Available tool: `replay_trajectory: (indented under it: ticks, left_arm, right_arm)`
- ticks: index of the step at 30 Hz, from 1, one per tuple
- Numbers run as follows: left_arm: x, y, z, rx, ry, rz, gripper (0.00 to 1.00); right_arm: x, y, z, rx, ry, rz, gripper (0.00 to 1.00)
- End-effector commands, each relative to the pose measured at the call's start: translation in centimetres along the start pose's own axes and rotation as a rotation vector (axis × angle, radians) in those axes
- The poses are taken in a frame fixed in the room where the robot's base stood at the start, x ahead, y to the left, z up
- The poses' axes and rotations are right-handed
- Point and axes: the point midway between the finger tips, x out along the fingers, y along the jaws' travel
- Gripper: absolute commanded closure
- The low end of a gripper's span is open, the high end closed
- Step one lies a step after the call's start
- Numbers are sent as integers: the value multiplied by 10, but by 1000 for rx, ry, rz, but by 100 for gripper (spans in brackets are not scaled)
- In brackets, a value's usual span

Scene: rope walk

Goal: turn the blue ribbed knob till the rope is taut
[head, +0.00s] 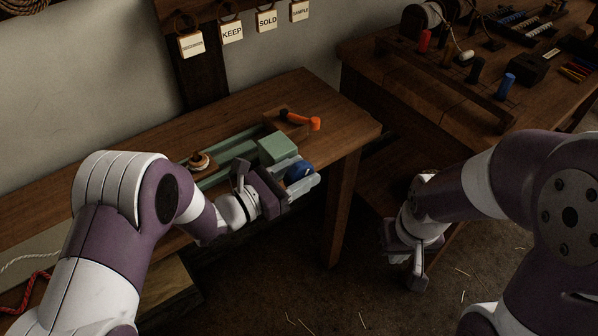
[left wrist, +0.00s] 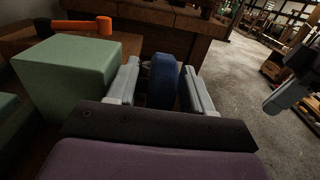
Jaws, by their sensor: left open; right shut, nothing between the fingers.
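The blue ribbed knob (head: 299,171) is at the right end of a green metal device (head: 278,149) on the wooden bench. In the left wrist view the knob (left wrist: 163,80) stands between the two grey fingers of my left gripper (left wrist: 160,88). My left gripper (head: 303,180) is open around the knob, with a gap showing on the right side; contact on the left side is unclear. My right gripper (head: 405,268) is shut and empty, low in front of the right-hand bench. The taut or slack state of the rope cannot be told.
An orange-handled tool (head: 302,121) lies behind the device on the bench (head: 345,125). A wooden knob-like piece (head: 199,161) sits at the device's left. The right-hand workbench (head: 440,100) carries bobbins and tools. Red rope (head: 30,292) lies at lower left. The floor between is open.

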Motion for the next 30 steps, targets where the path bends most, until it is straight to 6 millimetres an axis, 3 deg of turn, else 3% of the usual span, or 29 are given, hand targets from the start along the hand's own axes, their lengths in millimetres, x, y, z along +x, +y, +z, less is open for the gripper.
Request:
replay_trajectory:
  ticks: [8, 12, 13, 22, 30]
  left_arm:
    - [1, 0, 0, -1, 0, 0, 49]
    - [1, 0, 0, -1, 0, 0, 94]
    - [1, 0, 0, -1, 0, 0, 100]
    - [1, 0, 2, 0, 30, 0, 100]
    - [3, 0, 4, 2, 187, -1, 100]
  right_arm:
    - [0, 0, 0, 0, 0, 0, 100]
    - [0, 0, 0, 0, 0, 0, 100]
    - [0, 0, 0, 0, 0, 0, 100]
    - [-4, 0, 0, 0, 0, 0, 100]
    - [-16, 0, -2, 0, 0, 0, 100]
